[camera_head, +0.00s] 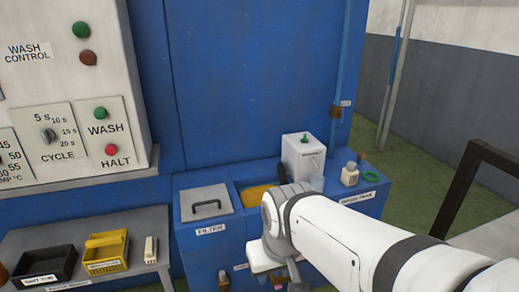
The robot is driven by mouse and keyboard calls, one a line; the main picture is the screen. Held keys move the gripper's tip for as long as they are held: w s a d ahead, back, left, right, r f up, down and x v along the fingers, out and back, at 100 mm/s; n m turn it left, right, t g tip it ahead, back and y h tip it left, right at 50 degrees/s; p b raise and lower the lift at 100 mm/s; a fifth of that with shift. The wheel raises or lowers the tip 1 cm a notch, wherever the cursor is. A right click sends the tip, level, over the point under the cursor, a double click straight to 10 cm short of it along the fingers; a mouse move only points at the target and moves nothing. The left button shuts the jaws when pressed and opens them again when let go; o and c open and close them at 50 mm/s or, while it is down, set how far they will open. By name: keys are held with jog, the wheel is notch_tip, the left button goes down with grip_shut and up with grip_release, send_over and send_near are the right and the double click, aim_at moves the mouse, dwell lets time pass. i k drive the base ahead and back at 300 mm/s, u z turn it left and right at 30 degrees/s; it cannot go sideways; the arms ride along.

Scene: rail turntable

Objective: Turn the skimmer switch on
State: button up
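No label reading skimmer is legible to me. A white box (302,156) with a small green part on its upper face stands on the back of the blue tank unit; I cannot tell if this is the skimmer switch or which way it is set. My white arm reaches in from the lower right and bends down in front of the tank. The end of my arm is low in front of the tank's front face, left of and below the white box. My gripper's fingers are hidden or too unclear to read there.
A grey lid with a handle (207,201) covers the filter side. A bottle (349,174) and green ring (372,177) sit right of the box. The wash control panel (70,90) is at left, above a black bin (44,267) and yellow bin (106,252). A dark rail (458,188) stands right.

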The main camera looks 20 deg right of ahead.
aim_at(304, 141)
jog(key=k, duration=0.95)
jog(key=z, duration=0.65)
jog(key=i, duration=1.95)
jog(key=u, duration=0.4)
jog(key=k, duration=0.7)
jog(key=u, duration=0.25)
jog(key=i, duration=0.65)
